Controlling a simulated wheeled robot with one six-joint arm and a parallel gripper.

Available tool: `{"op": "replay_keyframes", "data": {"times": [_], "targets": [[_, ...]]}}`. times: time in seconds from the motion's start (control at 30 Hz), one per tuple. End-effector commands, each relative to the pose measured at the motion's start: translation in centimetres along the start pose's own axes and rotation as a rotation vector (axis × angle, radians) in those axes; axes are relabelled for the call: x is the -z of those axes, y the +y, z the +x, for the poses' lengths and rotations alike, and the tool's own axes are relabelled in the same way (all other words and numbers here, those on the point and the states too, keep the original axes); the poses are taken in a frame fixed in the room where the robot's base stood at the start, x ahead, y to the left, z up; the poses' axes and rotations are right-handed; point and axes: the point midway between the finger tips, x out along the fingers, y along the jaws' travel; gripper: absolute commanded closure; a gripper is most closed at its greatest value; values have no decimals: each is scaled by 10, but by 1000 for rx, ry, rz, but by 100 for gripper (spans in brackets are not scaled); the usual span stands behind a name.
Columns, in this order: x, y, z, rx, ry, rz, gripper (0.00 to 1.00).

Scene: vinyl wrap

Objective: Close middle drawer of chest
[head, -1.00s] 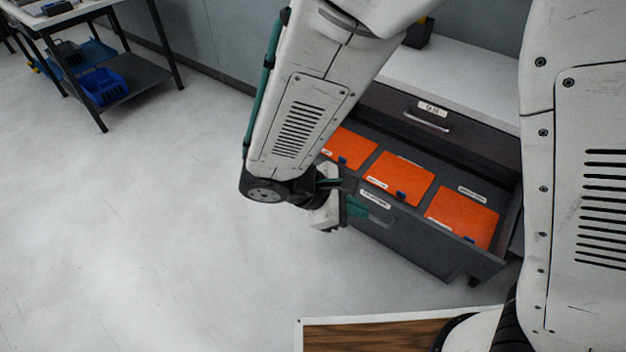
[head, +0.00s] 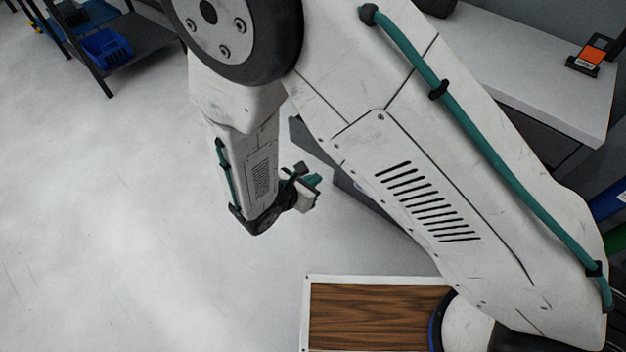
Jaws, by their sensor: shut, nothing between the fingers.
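The chest shows mostly as its white top (head: 545,85) at the upper right; my arm covers most of its front. A dark grey strip (head: 375,207) of what looks like the drawer front shows below my arm, and another dark piece shows near my gripper. The inside of the middle drawer and its orange folders are hidden, so how far it stands open cannot be told. My gripper (head: 314,183), with teal fingertips, is shut and empty. It is just left of the dark strip; whether it touches cannot be told.
A small black and orange device (head: 590,57) sits on the chest top. A dark-legged table with a blue bin (head: 107,49) stands at the upper left. The wood-topped deck (head: 365,315) at the bottom looks like mine. The floor on the left is clear.

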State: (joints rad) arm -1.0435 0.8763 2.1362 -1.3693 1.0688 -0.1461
Motion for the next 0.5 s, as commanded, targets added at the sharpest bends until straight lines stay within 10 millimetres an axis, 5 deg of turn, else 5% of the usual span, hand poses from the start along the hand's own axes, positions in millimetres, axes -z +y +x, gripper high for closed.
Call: {"op": "replay_keyframes", "data": {"times": [0.2,0.5], "targets": [[0,-2,48,6,0,0,100],[-20,-2,76,5,0,3,100]]}}
